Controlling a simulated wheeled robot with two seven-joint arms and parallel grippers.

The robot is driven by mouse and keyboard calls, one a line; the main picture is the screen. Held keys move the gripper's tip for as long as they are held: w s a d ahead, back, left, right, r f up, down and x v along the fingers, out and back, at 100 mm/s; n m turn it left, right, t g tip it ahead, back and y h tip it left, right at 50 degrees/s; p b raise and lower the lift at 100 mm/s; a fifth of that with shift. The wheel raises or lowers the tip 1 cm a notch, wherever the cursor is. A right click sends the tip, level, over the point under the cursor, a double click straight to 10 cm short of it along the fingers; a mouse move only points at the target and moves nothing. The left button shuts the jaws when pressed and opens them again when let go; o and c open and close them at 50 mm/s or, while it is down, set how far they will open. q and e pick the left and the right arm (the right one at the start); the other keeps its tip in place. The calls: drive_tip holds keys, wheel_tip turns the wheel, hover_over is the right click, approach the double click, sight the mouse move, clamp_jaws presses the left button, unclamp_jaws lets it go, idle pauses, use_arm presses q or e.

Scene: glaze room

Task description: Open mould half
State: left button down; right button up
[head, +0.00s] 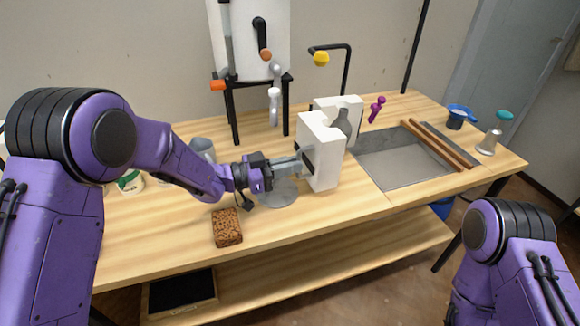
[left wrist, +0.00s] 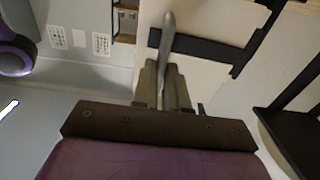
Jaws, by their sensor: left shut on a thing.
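The mould stands on the wooden table as two white blocks, a near half (head: 321,142) and a far half (head: 352,103). A gap shows between them at the top, with a grey bottle-shaped form (head: 342,121) in it. My left gripper (head: 300,164) is at the left face of the near half, shut on its handle. In the left wrist view the fingers (left wrist: 165,88) close on a grey bar, the handle (left wrist: 167,38). The handle is mostly hidden by the fingers in the head view. My right arm shows at lower right, but its gripper is out of view.
A round grey disc (head: 278,193) lies under my left gripper. A brown sponge-like block (head: 227,228) lies near the front edge. A sunken tray (head: 395,168) with wooden bars (head: 440,145) is to the right. A white tank (head: 262,38) on a black stand is behind.

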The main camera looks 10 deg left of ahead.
use_arm(q)
drive_tip(key=shift+w+a+r, duration=0.1)
drive_tip(key=shift+w+r, duration=0.25)
drive_tip(key=shift+r, duration=0.1)
drive_tip(key=c, duration=1.3)
unclamp_jaws()
drive_tip(key=shift+c, duration=0.2)
drive_tip(key=shift+o, duration=0.9)
drive_tip(key=shift+w+d+f, duration=0.2)
drive_tip(key=shift+w+f, duration=0.35)
drive_tip(key=shift+w, duration=0.05)
drive_tip(key=shift+s+a+r, duration=0.1)
drive_tip(key=shift+s, duration=0.25)
drive_tip(key=s+d+r+p, duration=0.1)
drive_tip(key=s+r, duration=1.2)
drive_tip(key=shift+s+d+p, duration=0.4)
use_arm(e)
drive_tip(key=shift+w+d+r, duration=0.1)
drive_tip(key=shift+w+r, duration=0.15)
drive_tip(key=shift+r, duration=0.5)
